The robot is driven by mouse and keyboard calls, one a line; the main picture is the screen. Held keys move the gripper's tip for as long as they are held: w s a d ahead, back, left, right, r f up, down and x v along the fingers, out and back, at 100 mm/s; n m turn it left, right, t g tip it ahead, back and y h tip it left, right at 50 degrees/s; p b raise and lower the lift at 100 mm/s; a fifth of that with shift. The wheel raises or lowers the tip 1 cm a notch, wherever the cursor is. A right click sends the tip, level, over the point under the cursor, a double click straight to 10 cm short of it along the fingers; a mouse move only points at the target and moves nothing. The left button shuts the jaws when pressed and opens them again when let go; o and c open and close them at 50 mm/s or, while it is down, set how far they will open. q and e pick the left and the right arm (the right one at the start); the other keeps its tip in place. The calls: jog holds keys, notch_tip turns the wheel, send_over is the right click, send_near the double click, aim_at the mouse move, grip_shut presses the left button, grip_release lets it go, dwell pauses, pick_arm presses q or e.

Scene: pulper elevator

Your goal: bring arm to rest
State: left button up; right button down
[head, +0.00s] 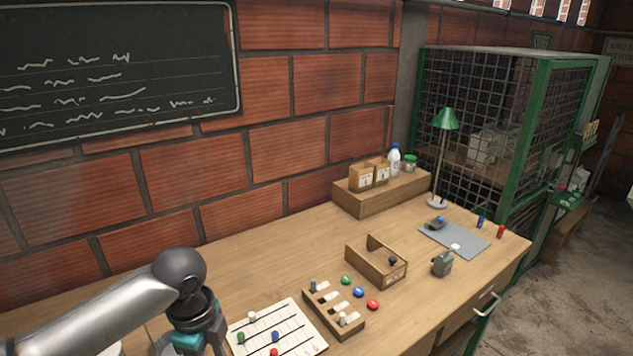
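My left arm (100,315) comes in from the lower left over the wooden desk (240,262). Its wrist bends downward at a dark joint. Part of my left gripper (195,340), dark with teal parts, shows at the bottom edge. Its fingertips are cut off by the frame, so I cannot tell whether it is open or holds anything. My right arm and gripper are not in view.
Right of the wrist lie a white board (290,318) with coloured pegs, a slotted wooden rack (330,312) and an open wooden box (368,268). Farther right are a grey mat (468,240) and a green lamp (445,120). A brick wall (280,100) stands behind.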

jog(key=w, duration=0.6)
pick_arm(q)
jog(key=s+d+f+n+t+h, duration=0.2)
jog(key=s+d+f+n+h, duration=0.15)
jog(key=s+d+n, duration=0.45)
jog(key=s+a+f+n+t+y, duration=0.1)
jog(key=s+a+n+y, duration=0.3)
jog(key=s+a+n, duration=0.45)
notch_tip(320, 180, down, 26)
jog(key=s+d+n+b, duration=0.1)
jog(key=s+d+b, duration=0.1)
jog(key=b, duration=0.2)
jog(key=s+a+f+g+b, duration=0.2)
jog(key=s+f+b, duration=0.2)
jog(key=s+f, duration=1.1)
jog(key=shift+s+a+f, duration=0.25)
jog(key=shift+s+f, duration=0.1)
jog(key=shift+f, duration=1.55)
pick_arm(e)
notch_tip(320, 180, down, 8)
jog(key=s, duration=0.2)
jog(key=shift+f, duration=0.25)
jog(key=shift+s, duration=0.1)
